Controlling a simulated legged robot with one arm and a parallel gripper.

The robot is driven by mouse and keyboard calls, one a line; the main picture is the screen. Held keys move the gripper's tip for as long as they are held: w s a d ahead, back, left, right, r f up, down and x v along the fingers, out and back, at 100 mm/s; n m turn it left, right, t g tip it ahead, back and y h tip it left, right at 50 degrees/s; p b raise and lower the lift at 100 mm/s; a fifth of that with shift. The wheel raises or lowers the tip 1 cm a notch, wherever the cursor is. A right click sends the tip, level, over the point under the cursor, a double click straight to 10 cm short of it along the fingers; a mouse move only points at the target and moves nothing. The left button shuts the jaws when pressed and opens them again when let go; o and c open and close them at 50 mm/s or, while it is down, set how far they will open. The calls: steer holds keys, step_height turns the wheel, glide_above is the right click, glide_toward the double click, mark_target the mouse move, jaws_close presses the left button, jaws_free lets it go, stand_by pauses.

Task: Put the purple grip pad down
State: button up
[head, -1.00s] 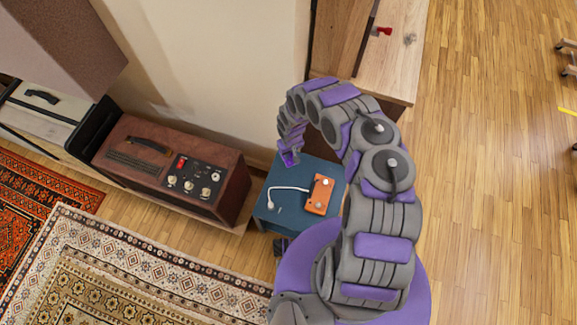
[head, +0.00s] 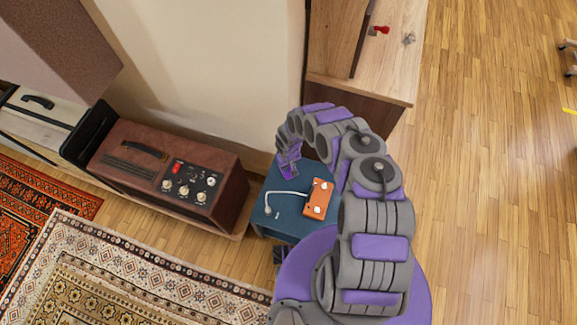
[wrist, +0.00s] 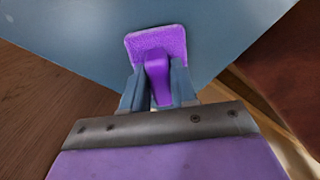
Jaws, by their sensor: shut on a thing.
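The purple grip pad (wrist: 157,42) shows in the wrist view as a bright purple flat plate with a raised purple handle. My gripper (wrist: 159,85) is shut on that handle, one finger on each side. The pad is over the blue top of a small stand (wrist: 75,65); I cannot tell whether it touches it. In the head view my gripper (head: 287,172) is at the back left of the blue stand (head: 291,226). There the pad is hard to tell from my purple gripper.
An orange box (head: 318,199) with two knobs and a white cable (head: 288,193) lie on the stand's front and right part. A brown amplifier (head: 160,170) stands to the left. A wooden cabinet (head: 385,75) stands behind, right of the pale wall.

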steer(key=shift+a, duration=0.15)
steer(key=o, duration=0.8)
steer(key=shift+a+f, duration=0.15)
steer(key=shift+a, duration=0.25)
steer(key=shift+o, duration=0.7)
steer(key=shift+d, duration=0.4)
step_height(320, 180, up, 12)
steer(key=p, duration=0.4)
steer(key=shift+a, duration=0.2)
